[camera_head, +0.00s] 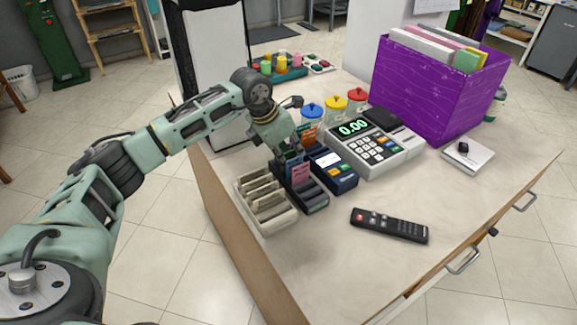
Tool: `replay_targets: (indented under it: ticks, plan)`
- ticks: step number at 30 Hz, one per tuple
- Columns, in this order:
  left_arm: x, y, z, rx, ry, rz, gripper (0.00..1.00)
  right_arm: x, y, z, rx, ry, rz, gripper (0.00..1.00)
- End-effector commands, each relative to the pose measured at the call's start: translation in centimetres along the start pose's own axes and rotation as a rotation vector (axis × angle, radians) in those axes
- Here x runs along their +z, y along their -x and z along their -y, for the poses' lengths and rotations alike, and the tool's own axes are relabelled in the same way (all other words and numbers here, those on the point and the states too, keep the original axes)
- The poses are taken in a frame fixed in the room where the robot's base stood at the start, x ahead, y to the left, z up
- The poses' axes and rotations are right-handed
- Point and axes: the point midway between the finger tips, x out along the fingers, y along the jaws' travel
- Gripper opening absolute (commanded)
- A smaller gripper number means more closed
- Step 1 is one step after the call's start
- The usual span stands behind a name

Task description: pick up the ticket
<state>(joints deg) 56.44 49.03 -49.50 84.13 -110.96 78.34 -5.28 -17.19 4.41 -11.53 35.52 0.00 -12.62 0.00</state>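A pinkish-red ticket (299,174) stands upright in a dark grey slotted rack (314,198) on the counter. A blue ticket or card seems to stand just behind it, partly hidden. My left gripper (290,155) points down over the back of this rack, right at the tickets' upper edges. Its fingers are small and partly hidden against them, so I cannot tell if they touch or grip a ticket. My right gripper is out of view.
An empty-looking beige slotted rack (265,205) stands left of the dark one. A blue card terminal (334,172) and a cash register (372,150) stand close on the right. A black remote (390,225) lies in front. A purple box (425,85) of folders stands farther back.

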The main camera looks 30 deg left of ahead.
Motion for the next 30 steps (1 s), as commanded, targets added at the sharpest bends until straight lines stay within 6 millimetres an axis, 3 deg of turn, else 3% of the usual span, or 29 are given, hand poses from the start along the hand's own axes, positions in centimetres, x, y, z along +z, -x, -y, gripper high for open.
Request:
replay_targets:
  ticks: [6,19,23,30]
  plan:
    - [0.0,0.1,0.0,0.000,0.000,0.001,0.00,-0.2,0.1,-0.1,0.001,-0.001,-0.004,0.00]
    - [0.2,0.4,0.0,-0.001,0.000,0.001,0.00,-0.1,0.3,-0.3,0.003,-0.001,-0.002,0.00]
    - [0.7,1.7,0.0,0.000,0.000,0.002,0.00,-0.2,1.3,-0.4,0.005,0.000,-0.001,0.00]
    - [2.6,6.2,0.0,0.001,0.000,0.003,0.00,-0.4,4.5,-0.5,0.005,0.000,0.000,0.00]
